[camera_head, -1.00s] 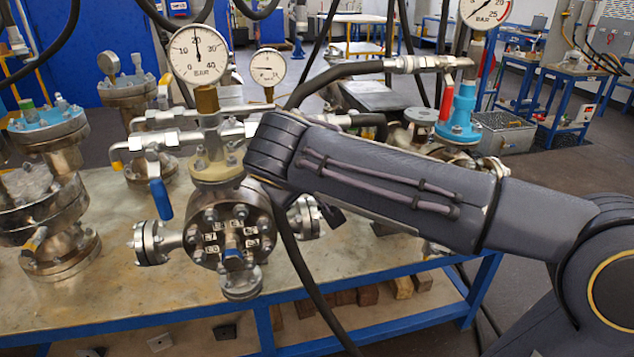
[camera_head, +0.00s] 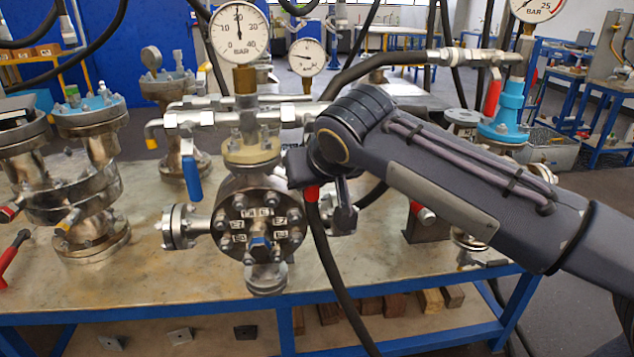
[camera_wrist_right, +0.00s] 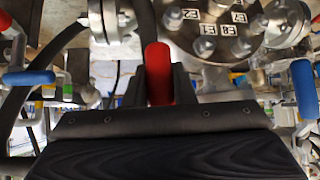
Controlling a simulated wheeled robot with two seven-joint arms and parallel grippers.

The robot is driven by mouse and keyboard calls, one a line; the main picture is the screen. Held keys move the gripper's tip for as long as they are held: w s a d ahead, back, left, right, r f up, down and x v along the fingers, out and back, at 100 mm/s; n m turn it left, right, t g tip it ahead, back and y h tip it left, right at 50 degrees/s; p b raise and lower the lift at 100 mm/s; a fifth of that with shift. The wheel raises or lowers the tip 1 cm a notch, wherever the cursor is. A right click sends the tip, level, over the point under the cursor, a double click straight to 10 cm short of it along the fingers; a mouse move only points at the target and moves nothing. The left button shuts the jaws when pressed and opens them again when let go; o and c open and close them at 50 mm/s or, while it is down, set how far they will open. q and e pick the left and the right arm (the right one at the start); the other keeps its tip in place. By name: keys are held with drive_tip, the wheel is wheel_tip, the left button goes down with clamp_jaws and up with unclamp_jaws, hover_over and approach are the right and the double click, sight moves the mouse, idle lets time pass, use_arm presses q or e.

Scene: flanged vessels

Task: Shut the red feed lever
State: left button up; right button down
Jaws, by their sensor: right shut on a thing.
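The red lever (camera_wrist_right: 158,60) stands upright in the right wrist view, between the two dark fingers of my right gripper (camera_wrist_right: 160,82). The gripper is shut on it. My left gripper is in neither view.
A blue-handled lever (camera_head: 192,178) hangs left of the vessel. A pressure gauge (camera_head: 239,32) rises above it. Another red handle (camera_head: 492,97) is on the upper right pipe. A black hose (camera_head: 335,275) hangs in front. The bench's (camera_head: 150,285) front left is mostly clear.

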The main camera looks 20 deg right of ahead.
drive_tip(key=shift+a+r, duration=0.1)
idle(0.3)
drive_tip(key=c, duration=1.2)
unclamp_jaws()
drive_tip(key=p+v, duration=0.1)
drive_tip(key=v, duration=0.6)
drive_tip(key=shift+s+r, duration=0.25)
drive_tip(key=shift+s, duration=0.05)
drive_tip(key=shift+f, duration=0.1)
